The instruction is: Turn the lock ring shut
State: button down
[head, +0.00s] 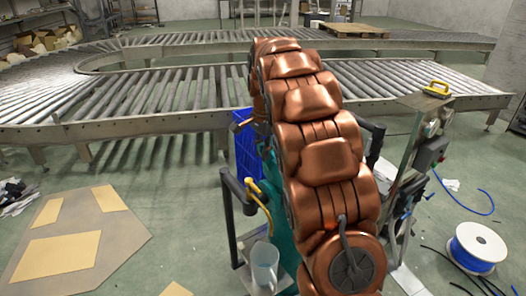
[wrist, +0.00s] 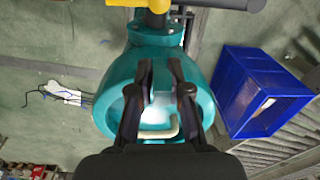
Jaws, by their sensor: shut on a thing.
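A teal round-bodied fitting (wrist: 108,108) fills the middle of the wrist view. In the head view only a strip of its teal body (head: 284,246) shows behind my arm. My gripper (wrist: 161,72) reaches over the fitting with its two dark fingers on either side of a narrow part at its middle, which I take to be the lock ring. The fingers are closed on it. The ring's outline is mostly hidden by the fingers and a bright glare. A cream bent handle (wrist: 162,132) shows between the fingers, nearer my wrist. My gripper is hidden in the head view.
A yellow lever (wrist: 157,5) and black bar sit at the fitting's far end. A blue crate (wrist: 255,92) stands to the right. A clear jug (head: 265,264) stands left of my arm. A roller conveyor (head: 130,122) runs behind. A blue cable reel (head: 476,248) lies right.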

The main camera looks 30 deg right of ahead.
jog(key=shift+w+r, duration=0.1)
jog(key=shift+w, duration=0.05)
jog(key=c, duration=1.2)
grip_release()
jog(key=shift+o, duration=0.2)
jog(key=r, duration=1)
jog(key=shift+s+r, duration=0.2)
jog(key=shift+r, duration=0.05)
jog(key=shift+s+r, duration=0.1)
jog(key=shift+r, duration=0.55)
